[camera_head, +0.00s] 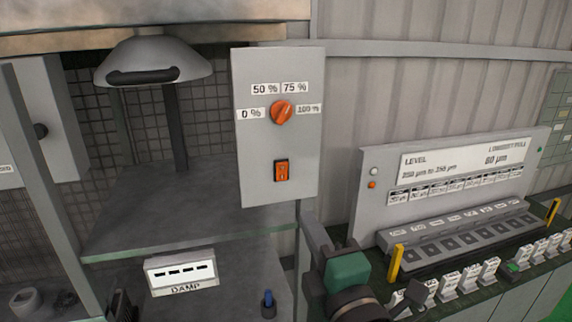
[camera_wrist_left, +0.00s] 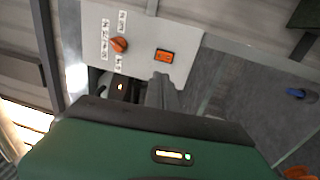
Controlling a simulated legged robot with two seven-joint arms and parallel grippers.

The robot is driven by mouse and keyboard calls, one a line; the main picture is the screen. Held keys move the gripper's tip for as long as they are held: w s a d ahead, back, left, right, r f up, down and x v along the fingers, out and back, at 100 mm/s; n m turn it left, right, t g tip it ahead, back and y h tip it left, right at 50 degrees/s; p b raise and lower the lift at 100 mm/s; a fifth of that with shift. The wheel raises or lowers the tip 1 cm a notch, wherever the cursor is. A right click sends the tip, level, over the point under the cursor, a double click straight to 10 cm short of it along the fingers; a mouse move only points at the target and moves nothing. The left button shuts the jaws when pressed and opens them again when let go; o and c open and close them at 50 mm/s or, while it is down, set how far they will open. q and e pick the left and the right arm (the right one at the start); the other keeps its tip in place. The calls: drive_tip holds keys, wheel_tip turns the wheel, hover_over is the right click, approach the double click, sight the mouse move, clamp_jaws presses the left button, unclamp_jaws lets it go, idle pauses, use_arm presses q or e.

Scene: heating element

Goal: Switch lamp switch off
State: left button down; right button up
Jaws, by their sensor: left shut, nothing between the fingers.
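The grey control panel (camera_head: 262,140) carries an orange rocker switch (camera_head: 281,170) below an orange dial (camera_head: 281,111) marked from 0 % to 100 %. The same rocker switch (camera_wrist_left: 165,56) shows clearly in the left wrist view. I cannot tell which way it is pressed. A grey lamp shade (camera_head: 152,62) hangs to the panel's left in the head view. My left gripper (camera_head: 309,222), with a green body, is shut and empty, near the panel's lower right corner in that view. In the left wrist view its fingertips (camera_wrist_left: 162,80) show close to the rocker switch. My right gripper is not seen.
A blue knob (camera_head: 268,304) and a box marked DAMP (camera_head: 181,272) are below the panel. A shelf (camera_head: 185,215) extends under the lamp. At right stands a LEVEL console (camera_head: 365,210) with several switches and yellow posts (camera_head: 396,263). Space directly before the panel looks clear.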

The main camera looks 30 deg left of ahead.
use_arm(q)
drive_tip(key=p, duration=0.8)
approach(283, 168)
drive_tip(key=x, duration=0.6)
drive_tip(key=shift+w+a+r, duration=0.1)
drive_tip(key=shift+w+a, duration=0.25)
drive_tip(key=shift+a, duration=0.05)
drive_tip(key=shift+s, duration=0.1)
